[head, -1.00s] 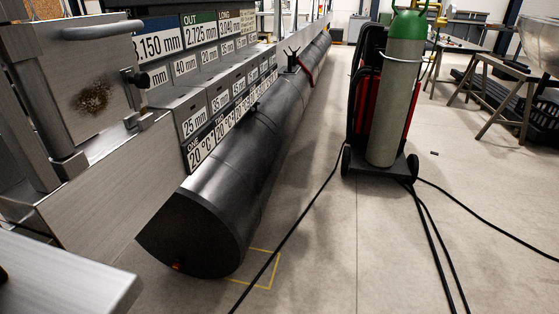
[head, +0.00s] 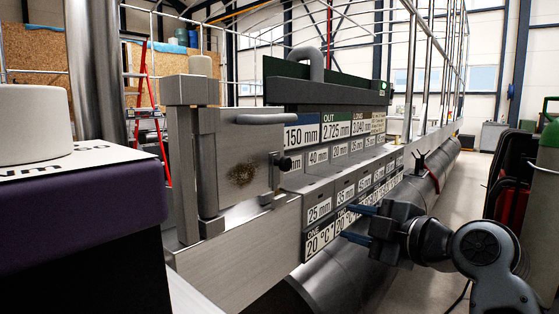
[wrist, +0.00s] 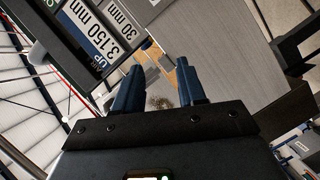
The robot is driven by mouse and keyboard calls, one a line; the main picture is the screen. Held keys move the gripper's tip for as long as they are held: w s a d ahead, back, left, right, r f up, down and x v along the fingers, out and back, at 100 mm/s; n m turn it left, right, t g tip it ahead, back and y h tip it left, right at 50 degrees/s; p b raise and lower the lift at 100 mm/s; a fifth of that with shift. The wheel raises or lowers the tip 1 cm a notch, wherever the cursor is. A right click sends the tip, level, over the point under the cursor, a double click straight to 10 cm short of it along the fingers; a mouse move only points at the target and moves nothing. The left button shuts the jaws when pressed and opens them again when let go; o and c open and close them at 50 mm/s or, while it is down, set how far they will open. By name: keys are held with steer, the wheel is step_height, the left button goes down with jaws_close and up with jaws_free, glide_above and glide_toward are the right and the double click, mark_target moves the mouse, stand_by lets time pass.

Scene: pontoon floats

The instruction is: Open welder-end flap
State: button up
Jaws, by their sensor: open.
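The welder-end flap (head: 242,160) is a grey metal plate with a brown scorched patch, at left of centre in the head view. It stands upright beside a hinge post. A grey bar handle (head: 262,119) runs along its top, and a black knob (head: 285,164) sits at its right edge. My gripper (head: 348,223) is open and empty, right of the flap and apart from it, in front of the label panels.
Labelled drawer panels (head: 320,208) run back along the bench. A long dark cylinder (head: 440,163) lies below. A purple-sided block (head: 100,205) fills the left foreground. A trolley with a gas cylinder (head: 548,165) is at right.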

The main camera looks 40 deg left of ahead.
steer(key=a+r+n+g, duration=0.2)
steer(key=a+r+n, duration=0.2)
steer(key=r, duration=0.5)
steer(key=n+g+y+b, duration=0.1)
steer(key=n+g, duration=0.2)
steer(key=n, duration=0.3)
glide_toward(282, 119)
steer(key=r+x, duration=0.1)
steer(key=x, duration=1)
steer(key=shift+s+f+p, duration=0.1)
steer(key=shift+f+p, duration=0.25)
steer(key=shift+f, duration=0.05)
steer(key=shift+c, duration=0.3)
steer(key=shift+d, duration=0.1)
jaws_close()
